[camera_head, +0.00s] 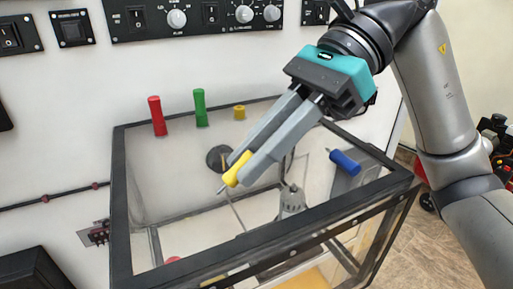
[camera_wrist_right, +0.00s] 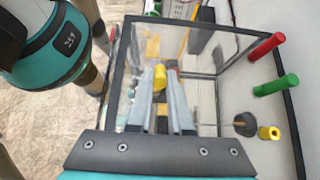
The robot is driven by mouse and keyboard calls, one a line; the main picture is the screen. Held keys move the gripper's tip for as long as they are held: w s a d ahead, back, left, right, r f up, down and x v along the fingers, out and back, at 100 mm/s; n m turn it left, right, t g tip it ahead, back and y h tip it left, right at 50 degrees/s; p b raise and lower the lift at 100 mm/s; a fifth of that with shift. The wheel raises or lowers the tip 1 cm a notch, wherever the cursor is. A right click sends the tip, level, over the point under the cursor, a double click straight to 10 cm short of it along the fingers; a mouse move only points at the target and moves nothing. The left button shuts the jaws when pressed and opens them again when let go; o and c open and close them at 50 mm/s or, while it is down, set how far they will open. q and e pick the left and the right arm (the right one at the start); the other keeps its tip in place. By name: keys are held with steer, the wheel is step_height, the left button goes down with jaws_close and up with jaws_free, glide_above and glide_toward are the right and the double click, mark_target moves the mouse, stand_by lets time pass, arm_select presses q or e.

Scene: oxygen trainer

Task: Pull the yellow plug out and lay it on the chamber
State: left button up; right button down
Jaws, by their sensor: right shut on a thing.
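My right gripper (camera_head: 238,172) is shut on the yellow plug (camera_head: 239,166), which is out of the wall and has a thin metal pin pointing down-left. The yellow plug also shows between the fingertips in the right wrist view (camera_wrist_right: 160,77). In the head view it appears over the clear top of the black-framed chamber (camera_head: 300,226); whether it touches the top I cannot tell. The yellow socket (camera_head: 239,112) in the wall is empty; it shows in the right wrist view too (camera_wrist_right: 269,133). My left gripper is not in view.
A red plug (camera_head: 157,116) and a green plug (camera_head: 200,108) stick out of the wall behind the chamber. A blue plug (camera_head: 344,162) lies on the chamber top at right. Control panels (camera_head: 190,18) line the wall above. The left part of the top is clear.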

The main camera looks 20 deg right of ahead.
steer(key=shift+f, duration=0.2)
steer(key=c, duration=0.8)
jaws_free()
steer(key=shift+o, duration=0.2)
steer(key=v, duration=1.5)
steer(key=shift+p, duration=0.3)
steer(key=shift+d+r, duration=0.1)
